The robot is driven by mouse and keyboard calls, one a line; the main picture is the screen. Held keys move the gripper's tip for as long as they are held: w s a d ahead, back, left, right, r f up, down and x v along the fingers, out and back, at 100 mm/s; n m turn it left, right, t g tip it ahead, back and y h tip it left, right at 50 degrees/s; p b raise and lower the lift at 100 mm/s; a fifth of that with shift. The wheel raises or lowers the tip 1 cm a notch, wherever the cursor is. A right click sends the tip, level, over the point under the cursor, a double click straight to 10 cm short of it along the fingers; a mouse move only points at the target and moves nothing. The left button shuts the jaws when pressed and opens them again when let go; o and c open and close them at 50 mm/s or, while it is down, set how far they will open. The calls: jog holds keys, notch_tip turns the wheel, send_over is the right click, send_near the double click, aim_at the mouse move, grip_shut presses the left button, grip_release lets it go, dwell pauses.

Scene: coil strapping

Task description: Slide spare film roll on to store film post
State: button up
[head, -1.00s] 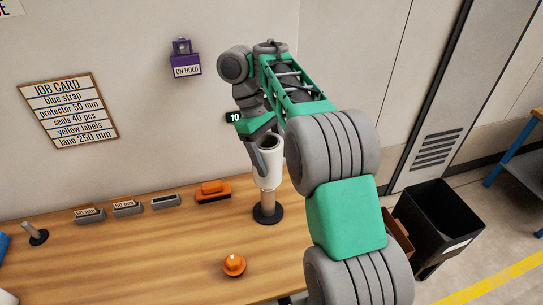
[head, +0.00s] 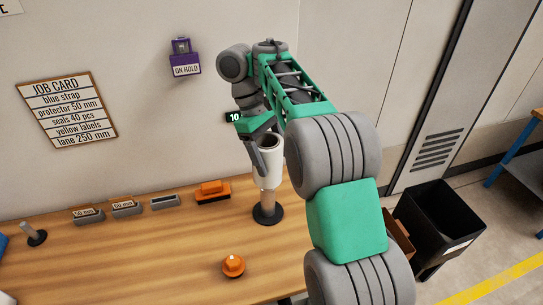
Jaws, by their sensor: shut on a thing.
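The white spare film roll (head: 270,166) hangs upright in my gripper (head: 264,152), which is shut on its near left side. The dark hole in the roll's top end faces up. A film post (head: 267,199) on a round black base (head: 267,215) stands on the bench directly below, in line with the roll. Only the post's lower part shows under the roll. I cannot tell whether the post's upper end is inside the roll or just behind and below it.
The wooden bench (head: 150,260) carries an orange-topped block (head: 212,191), several small grey trays (head: 127,208), an orange button (head: 233,264) and a short peg on a dark base (head: 33,235). A black bin (head: 440,225) stands on the floor at right. The wall is close behind.

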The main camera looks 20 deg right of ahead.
jog(key=shift+f, duration=0.1)
jog(key=b, duration=1)
send_over(274, 201)
jog(key=shift+w+a+f, duration=0.1)
jog(key=shift+f, duration=1.35)
jog(key=shift+w+a+f, duration=0.1)
jog(key=shift+w+f, duration=0.05)
jog(key=shift+f, duration=1.35)
jog(key=shift+w+a+f, duration=0.1)
jog(key=shift+f, duration=1.35)
jog(key=shift+b, duration=0.35)
jog(key=shift+f+b, duration=3.2)
jog(key=shift+b, duration=0.1)
jog(key=o, duration=2.2)
jog(key=shift+c, duration=0.2)
